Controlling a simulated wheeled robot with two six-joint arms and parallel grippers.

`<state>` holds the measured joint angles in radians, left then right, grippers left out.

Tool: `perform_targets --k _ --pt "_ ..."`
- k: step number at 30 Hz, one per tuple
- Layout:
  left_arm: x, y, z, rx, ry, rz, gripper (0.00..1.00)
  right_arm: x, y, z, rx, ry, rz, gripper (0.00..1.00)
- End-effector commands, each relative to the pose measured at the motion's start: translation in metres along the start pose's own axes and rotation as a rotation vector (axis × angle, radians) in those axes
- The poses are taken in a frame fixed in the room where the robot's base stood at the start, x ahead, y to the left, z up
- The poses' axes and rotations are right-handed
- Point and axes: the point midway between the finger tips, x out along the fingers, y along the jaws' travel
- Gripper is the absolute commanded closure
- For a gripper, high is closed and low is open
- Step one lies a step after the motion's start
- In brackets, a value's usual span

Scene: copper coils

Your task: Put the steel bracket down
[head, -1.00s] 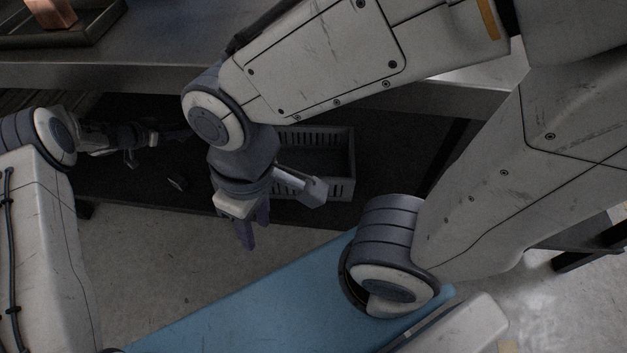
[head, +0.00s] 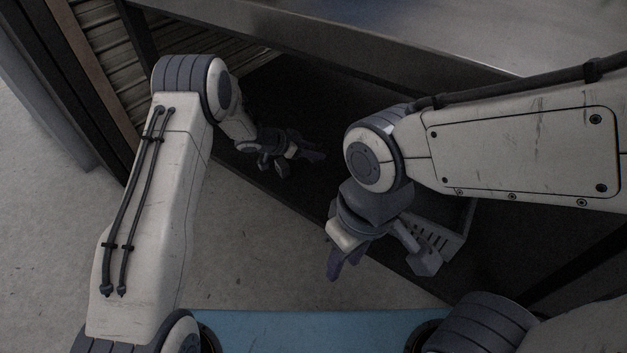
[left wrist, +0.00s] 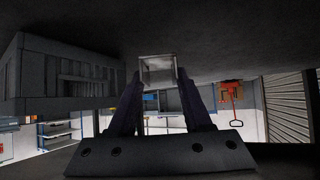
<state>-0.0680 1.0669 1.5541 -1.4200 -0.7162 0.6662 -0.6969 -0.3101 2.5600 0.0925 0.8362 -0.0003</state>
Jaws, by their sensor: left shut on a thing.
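The steel bracket (left wrist: 158,70) is a small light grey piece between the fingertips of my left gripper (left wrist: 157,84) in the left wrist view. The gripper is shut on it, close to the dark shelf surface. I cannot tell whether the bracket touches that surface. In the head view my left gripper (head: 314,155) is over the dark lower shelf, and the bracket cannot be made out clearly. My right gripper (head: 345,262) points down near the shelf's front edge. Its dark fingers look apart, with nothing visible between them.
A grey slotted crate (head: 455,245) sits on the lower shelf (head: 290,110), partly hidden behind my right arm; it also shows in the left wrist view (left wrist: 65,55). The metal tabletop (head: 420,30) is above. The shelf between left gripper and crate looks clear.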

Motion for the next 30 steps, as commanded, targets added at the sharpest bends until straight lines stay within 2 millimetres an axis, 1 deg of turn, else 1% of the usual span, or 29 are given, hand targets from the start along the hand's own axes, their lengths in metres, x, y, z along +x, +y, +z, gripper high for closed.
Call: perform_targets --k 1,3,7,11,19,21,30 --pt "0.003 0.008 0.012 -0.002 0.0 0.001 1.0 0.014 0.001 0.001 0.0 0.0 0.0 0.6" --pt "0.002 0.017 0.021 -0.001 0.001 0.0 1.0 0.021 0.002 0.001 0.0 0.0 0.0 0.6" --pt "-0.001 0.028 0.029 0.001 0.0 0.0 1.0 0.027 0.002 0.002 0.0 0.0 0.0 0.6" --pt "-0.001 0.03 0.033 0.001 0.001 -0.001 1.0 0.031 0.002 0.002 0.0 0.0 0.0 0.6" --pt "0.021 0.03 0.061 0.001 0.001 0.0 1.0 0.062 0.004 0.003 0.0 0.0 0.0 0.6" --pt "0.023 0.03 0.063 0.001 0.001 0.0 1.0 0.064 0.005 0.004 0.0 0.0 0.0 0.6" --pt "0.022 0.03 0.062 0.001 0.0 0.0 1.0 0.061 0.004 0.003 0.0 0.0 0.0 0.6"
